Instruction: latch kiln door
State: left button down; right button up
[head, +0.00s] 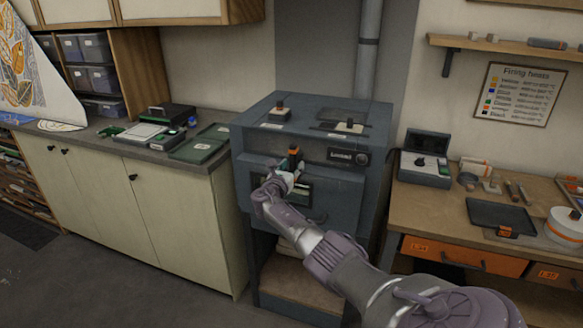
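The blue-grey kiln (251,133) stands in the middle of the head view. Its front door (335,196) has a dark window and looks closed. A black and orange latch handle (294,153) stands upright at the top of the door. My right gripper (290,168) is at the handle's lower part, in front of the door. It covers part of the handle and window. Whether its fingers are closed on the handle is too small to tell. My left gripper is not in view.
A dark counter (90,137) with trays is left of the kiln. A wooden workbench (420,208) with a grey case (425,168), a dark tray (499,214) and small tools is on the right. A flue pipe (369,50) rises behind the kiln. Small items lie on the kiln top.

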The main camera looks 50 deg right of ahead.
jog(key=shift+a, duration=0.1)
jog(key=v, duration=1.1)
jog(key=shift+s+a, duration=0.2)
jog(key=shift+a, duration=0.15)
jog(key=shift+f, duration=0.2)
jog(key=s+a+f+m+g+y+b, duration=0.15)
jog(key=s+a+f+y, duration=0.35)
jog(key=f, duration=0.9)
jog(key=s+a+f+m+y, duration=0.2)
jog(key=s+a+f+m, duration=0.3)
jog(key=f, duration=1)
jog(key=s+a+f+n+g+y+b, duration=0.1)
jog(key=s+a+f+y, duration=0.2)
jog(key=s+f, duration=0.75)
jog(key=s+a+f+m+g+y+b, duration=0.1)
jog(key=s+a+f+m, duration=0.4)
jog(key=s, duration=0.5)
jog(key=s+a+f+m+g+y+b, duration=0.1)
jog(key=s+a+f+m+y, duration=0.2)
jog(key=s+f, duration=0.7)
jog(key=s+a+f+m+g+y+b, duration=0.1)
jog(key=s+a+f+m+y, duration=0.1)
jog(key=s+a+f+m, duration=0.5)
jog(key=s+a+f, duration=0.1)
jog(key=s+a, duration=0.3)
jog(key=s, duration=0.1)
jog(key=shift+s+y, duration=0.15)
jog(key=shift+y, duration=0.15)
